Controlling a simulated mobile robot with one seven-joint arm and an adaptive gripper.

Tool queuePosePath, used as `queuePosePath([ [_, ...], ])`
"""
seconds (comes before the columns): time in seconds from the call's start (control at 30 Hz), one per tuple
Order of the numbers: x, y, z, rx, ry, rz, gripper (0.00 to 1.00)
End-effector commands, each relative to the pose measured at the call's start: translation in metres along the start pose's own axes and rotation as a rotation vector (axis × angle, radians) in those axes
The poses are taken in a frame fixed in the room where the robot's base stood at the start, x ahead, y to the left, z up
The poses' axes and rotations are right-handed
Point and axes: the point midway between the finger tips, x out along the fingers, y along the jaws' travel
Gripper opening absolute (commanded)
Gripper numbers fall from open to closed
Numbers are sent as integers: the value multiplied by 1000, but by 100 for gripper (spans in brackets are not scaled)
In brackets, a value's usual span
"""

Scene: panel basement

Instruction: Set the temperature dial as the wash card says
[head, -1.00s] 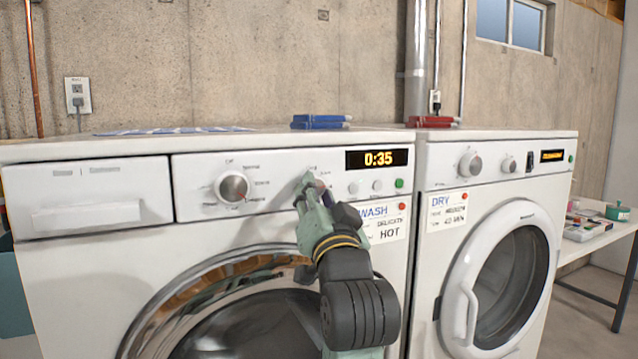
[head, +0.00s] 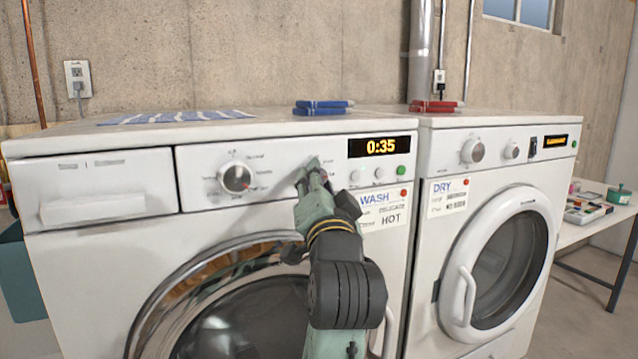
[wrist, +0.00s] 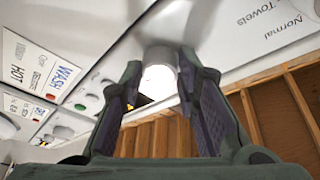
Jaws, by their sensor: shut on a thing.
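The wash card (head: 380,212) is on the washer's front, right of my gripper. It reads WASH, DELICATE and HOT in the head view. It also shows tilted in the wrist view (wrist: 58,80). My gripper (head: 312,172) is at the control panel, left of the 0:35 display. In the wrist view my gripper (wrist: 160,88) has its fingers on either side of the pale round temperature dial (wrist: 159,72) and is shut on it. My fingers hide this dial in the head view, and its pointer setting cannot be read.
A larger cycle dial (head: 236,178) with labels round it is left of my gripper. The display (head: 382,147) and small buttons (head: 380,173) are to the right. The dryer (head: 500,230) stands beside the washer.

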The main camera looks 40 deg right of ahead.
Motion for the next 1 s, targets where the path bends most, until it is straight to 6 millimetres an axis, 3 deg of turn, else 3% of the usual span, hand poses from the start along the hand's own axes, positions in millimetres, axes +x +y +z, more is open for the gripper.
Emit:
queuePosePath([
  [0.33,0,0,0,0,0,-1,50],
  [0.67,-3,0,0,0,1,-1,50],
  [1.0,-54,0,0,-1,2,-1,50],
])
